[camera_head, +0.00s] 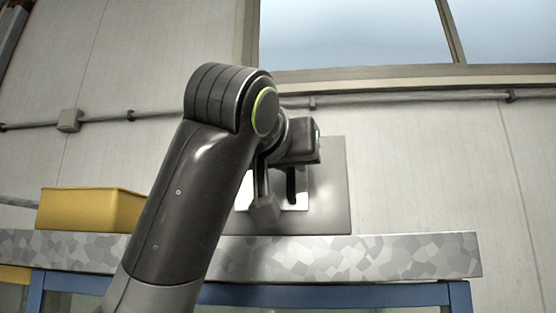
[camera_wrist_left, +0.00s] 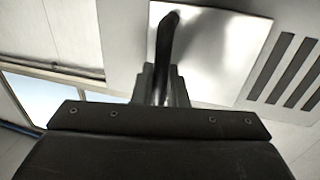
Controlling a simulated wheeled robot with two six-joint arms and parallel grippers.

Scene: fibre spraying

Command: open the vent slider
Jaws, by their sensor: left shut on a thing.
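The vent slider is a bright metal plate (camera_wrist_left: 215,60) with a dark upright handle (camera_wrist_left: 167,38), on a grey wall panel (camera_head: 333,190). In the head view, the plate (camera_head: 300,199) shows partly behind my left arm. My left gripper (camera_head: 290,168) is at the panel. In the left wrist view, my left gripper's fingers (camera_wrist_left: 160,78) are shut on the handle. Several dark vent slots (camera_wrist_left: 288,68) show beside the plate, at the right. In the head view, the slots cannot be seen. My right gripper is in neither view.
A patterned grey worktop (camera_head: 400,257) on a blue frame (camera_head: 400,294) runs below the panel. A yellow bin (camera_head: 88,209) stands on it at the left. A pipe (camera_head: 420,98) crosses the wall under a window (camera_head: 350,35). The worktop's right part is clear.

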